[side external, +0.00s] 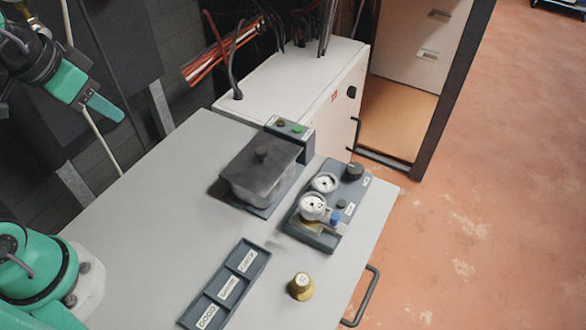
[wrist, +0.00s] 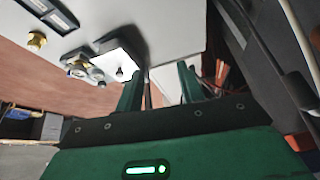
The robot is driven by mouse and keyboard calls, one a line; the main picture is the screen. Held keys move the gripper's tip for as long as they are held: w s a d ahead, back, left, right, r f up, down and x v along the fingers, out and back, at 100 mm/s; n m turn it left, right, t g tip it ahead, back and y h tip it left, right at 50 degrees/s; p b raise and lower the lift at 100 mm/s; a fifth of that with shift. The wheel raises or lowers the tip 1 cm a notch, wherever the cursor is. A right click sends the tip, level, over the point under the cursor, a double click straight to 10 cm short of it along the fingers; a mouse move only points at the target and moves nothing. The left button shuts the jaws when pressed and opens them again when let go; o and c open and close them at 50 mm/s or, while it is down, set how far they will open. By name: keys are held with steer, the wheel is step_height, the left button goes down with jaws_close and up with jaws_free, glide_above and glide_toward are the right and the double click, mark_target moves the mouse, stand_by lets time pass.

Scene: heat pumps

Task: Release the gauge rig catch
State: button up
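The gauge rig (side external: 322,236) is a dark grey plate at the right side of the light grey bench. It carries two white round dials (side external: 313,206), a black knob (side external: 352,171), a blue part (side external: 334,218), a small dark button (side external: 341,203) and brass fittings. Which part is the catch I cannot tell. The rig's dials also show in the wrist view (wrist: 78,68), small and distant. My gripper (side external: 94,98) is high at the upper left, well away from the rig. In the wrist view its green fingers (wrist: 158,72) stand apart with nothing between them.
A labelled tray (side external: 226,284) and a brass piece (side external: 301,287) are nearer. A white cabinet (side external: 300,85) and cables stand behind.

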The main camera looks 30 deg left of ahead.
steer(key=w+d+r+m+g, duration=0.1)
steer(key=w+d+m+g, duration=0.1)
steer(key=w+d+m, duration=0.5)
steer(key=m+g, duration=0.3)
steer(key=m, duration=1)
glide_toward(336, 216)
steer(key=shift+w+a+f, duration=0.2)
steer(key=shift+f, duration=0.05)
steer(key=shift+s+d+f, duration=0.1)
steer(key=shift+d+f, duration=0.15)
steer(key=shift+d, duration=0.05)
steer(key=shift+f, duration=3.9)
jaws_close()
